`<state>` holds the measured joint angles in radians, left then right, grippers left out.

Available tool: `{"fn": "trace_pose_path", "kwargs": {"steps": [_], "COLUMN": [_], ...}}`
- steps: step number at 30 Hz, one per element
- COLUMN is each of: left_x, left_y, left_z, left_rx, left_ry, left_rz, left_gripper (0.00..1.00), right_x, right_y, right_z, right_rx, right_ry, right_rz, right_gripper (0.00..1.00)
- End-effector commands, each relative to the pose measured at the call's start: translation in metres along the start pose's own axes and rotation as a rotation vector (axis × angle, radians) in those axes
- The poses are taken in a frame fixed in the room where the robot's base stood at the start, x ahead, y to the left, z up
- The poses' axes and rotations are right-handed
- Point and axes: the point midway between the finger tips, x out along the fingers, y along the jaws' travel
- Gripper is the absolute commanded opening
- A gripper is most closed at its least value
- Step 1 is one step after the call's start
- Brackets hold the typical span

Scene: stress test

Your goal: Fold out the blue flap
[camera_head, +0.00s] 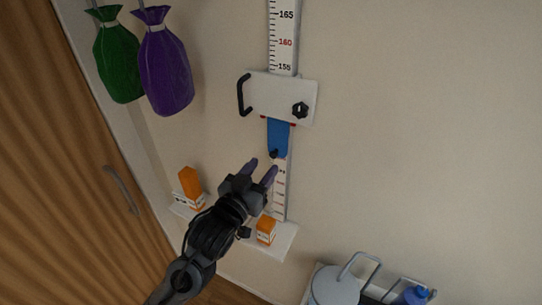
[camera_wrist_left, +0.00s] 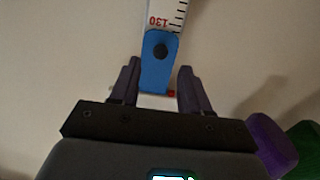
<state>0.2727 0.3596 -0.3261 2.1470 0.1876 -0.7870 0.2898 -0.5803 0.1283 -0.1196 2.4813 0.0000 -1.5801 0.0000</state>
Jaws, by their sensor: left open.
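The blue flap (camera_head: 279,136) hangs down flat against the wall scale, below a white slider plate (camera_head: 281,98) with a black handle and a black knob. A small dark knob sits near the flap's lower end. In the left wrist view the blue flap (camera_wrist_left: 157,62) lies between and beyond the fingers, with its dark knob facing the camera. My left gripper (camera_head: 263,170) is open just below the flap's lower end; its fingers (camera_wrist_left: 157,85) stand on either side of the flap, with no clear contact. The right gripper is not in view.
The measuring scale (camera_head: 284,40) runs up the wall. Green (camera_head: 117,60) and purple (camera_head: 165,62) bags hang at upper left. Orange-white boxes (camera_head: 190,188) stand on a low white shelf (camera_head: 282,242). A wooden door is at left. The wall at right is clear.

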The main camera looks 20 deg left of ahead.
Motion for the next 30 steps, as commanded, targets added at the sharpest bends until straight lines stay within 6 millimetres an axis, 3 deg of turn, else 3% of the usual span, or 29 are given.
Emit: {"fn": "trace_pose_path", "kwargs": {"steps": [3, 10, 24, 30], "left_x": [0.02, 0.046, 0.055, 0.055], "left_y": [0.0, 0.0, 0.0, 0.0], "left_z": [-0.002, 0.0, 0.001, 0.001], "left_rx": [0.001, 0.0, 0.0, 0.0], "left_ry": [0.0, -0.001, 0.0, -0.001], "left_rz": [-0.001, -0.001, 0.0, 0.0], "left_gripper": [0.46, 0.46, 0.46, 0.16], "right_x": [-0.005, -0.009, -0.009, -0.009], "right_y": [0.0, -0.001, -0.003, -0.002], "right_z": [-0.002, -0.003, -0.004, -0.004], "right_rx": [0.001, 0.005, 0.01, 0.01], "right_ry": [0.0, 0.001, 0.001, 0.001], "right_rz": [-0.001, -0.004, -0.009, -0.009], "right_gripper": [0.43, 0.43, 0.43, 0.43]}}
